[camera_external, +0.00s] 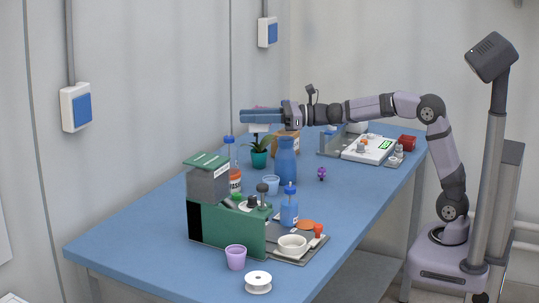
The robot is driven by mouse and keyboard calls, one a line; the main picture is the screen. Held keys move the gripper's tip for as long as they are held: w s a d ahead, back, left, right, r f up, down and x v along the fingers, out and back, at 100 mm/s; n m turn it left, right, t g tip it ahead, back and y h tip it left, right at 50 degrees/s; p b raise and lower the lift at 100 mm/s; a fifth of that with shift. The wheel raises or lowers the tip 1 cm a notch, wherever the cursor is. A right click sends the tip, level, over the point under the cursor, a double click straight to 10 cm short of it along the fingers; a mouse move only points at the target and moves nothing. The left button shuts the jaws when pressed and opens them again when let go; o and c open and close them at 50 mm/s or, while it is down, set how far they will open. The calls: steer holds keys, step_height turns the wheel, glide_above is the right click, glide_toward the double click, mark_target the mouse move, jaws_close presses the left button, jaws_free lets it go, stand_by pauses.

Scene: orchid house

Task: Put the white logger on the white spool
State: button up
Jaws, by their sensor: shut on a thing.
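The white spool (258,282) lies flat at the near end of the blue table, in front of the lilac cup. My gripper (258,116) is high over the far part of the table, its blue fingers pointing left. It is shut on a small white thing, which looks like the white logger (259,128), showing just below the fingers. The fingers hide part of the logger. The gripper is far behind and well above the spool, and nothing is seen on the spool.
A lilac cup (235,257) stands beside the spool. Behind are a green and grey machine (226,222), a white bowl (292,245) on a grey tray, and blue bottles (286,160). A potted orchid (259,158) stands below my gripper. The table's left front is clear.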

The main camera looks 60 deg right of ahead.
steer(key=s+a+r+n+g+y+b, duration=0.1)
steer(key=s+a+r+b, duration=0.15)
steer(key=a, duration=0.55)
steer(key=s+a+r+n+g+y+b, duration=0.1)
steer(key=s+a+r+y, duration=0.15)
steer(key=a, duration=0.55)
steer(key=n+g+y+b, duration=0.4)
steer(key=n+g+b, duration=0.1)
steer(key=g+b, duration=0.15)
glide_above(250, 287)
step_height(250, 287, down, 12)
steer(key=shift+h, duration=0.25)
steer(key=shift+f+b, duration=3.95)
steer(key=shift+f, duration=1)
steer(key=shift+f, duration=0.15)
steer(key=o, duration=1.1)
steer(key=shift+d+r, duration=0.1)
steer(key=shift+r, duration=0.1)
